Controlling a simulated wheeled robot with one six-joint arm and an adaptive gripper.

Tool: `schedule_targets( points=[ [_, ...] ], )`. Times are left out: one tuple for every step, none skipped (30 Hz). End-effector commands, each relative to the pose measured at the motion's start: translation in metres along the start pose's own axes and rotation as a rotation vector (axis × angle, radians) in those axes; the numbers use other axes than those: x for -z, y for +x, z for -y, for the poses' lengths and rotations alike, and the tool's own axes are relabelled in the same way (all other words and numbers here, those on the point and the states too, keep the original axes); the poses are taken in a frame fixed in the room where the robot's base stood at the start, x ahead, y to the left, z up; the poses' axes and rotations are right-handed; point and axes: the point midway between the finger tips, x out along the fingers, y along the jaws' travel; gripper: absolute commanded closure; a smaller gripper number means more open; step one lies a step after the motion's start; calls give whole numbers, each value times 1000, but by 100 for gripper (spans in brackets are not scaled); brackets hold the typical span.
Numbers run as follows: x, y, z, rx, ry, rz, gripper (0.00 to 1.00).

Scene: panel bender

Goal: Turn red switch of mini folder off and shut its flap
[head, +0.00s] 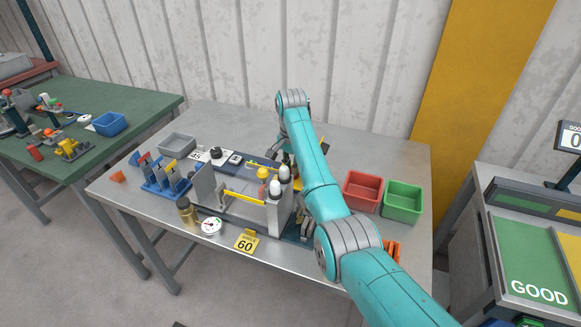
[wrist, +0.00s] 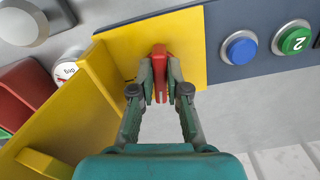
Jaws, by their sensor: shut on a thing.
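In the wrist view a red switch (wrist: 159,62) stands on a yellow plate (wrist: 190,42) of the dark panel. My gripper (wrist: 160,82) is shut on the red switch, with a finger on each side of it. A yellow flap (wrist: 75,125) with a handle tab (wrist: 45,163) stands open at the left of the plate. In the head view the mini folder (head: 235,212) is on the grey table, and my arm hides the switch and most of the flap.
A blue button (wrist: 239,47) and a green button (wrist: 291,38) sit right of the switch. A round white dial (wrist: 68,68) is partly behind the flap. Red (head: 363,190) and green (head: 403,202) bins stand right of my arm. A yellow 60 sign (head: 246,241) is at the front.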

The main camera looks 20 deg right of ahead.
Motion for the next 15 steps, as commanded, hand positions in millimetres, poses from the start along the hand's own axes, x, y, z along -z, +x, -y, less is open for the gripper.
schedule_targets(
  points=[
    [0, 0, 0, 1, -31, 0, 100],
    [0, 0, 0, 1, -51, 0, 100],
    [0, 0, 0, 1, -76, 0, 100],
    [0, 0, -1, 1, -92, 0, 100],
    [0, 0, -1, 1, -109, 0, 100],
    [0, 0, -1, 1, -128, 0, 100],
    [0, 0, -1, 1, -141, 0, 100],
    [0, 0, -1, 1, -154, 0, 100],
    [0, 0, -1, 1, -169, 0, 100],
    [0, 0, -1, 1, -178, 0, 100],
    [0, 0, -2, 1, -187, 0, 100],
    [0, 0, -2, 1, -197, 0, 100],
    [0, 0, -2, 1, -203, 0, 100],
    [0, 0, -2, 1, -208, 0, 100],
    [0, 0, -2, 1, -215, 0, 100]
  ],
)
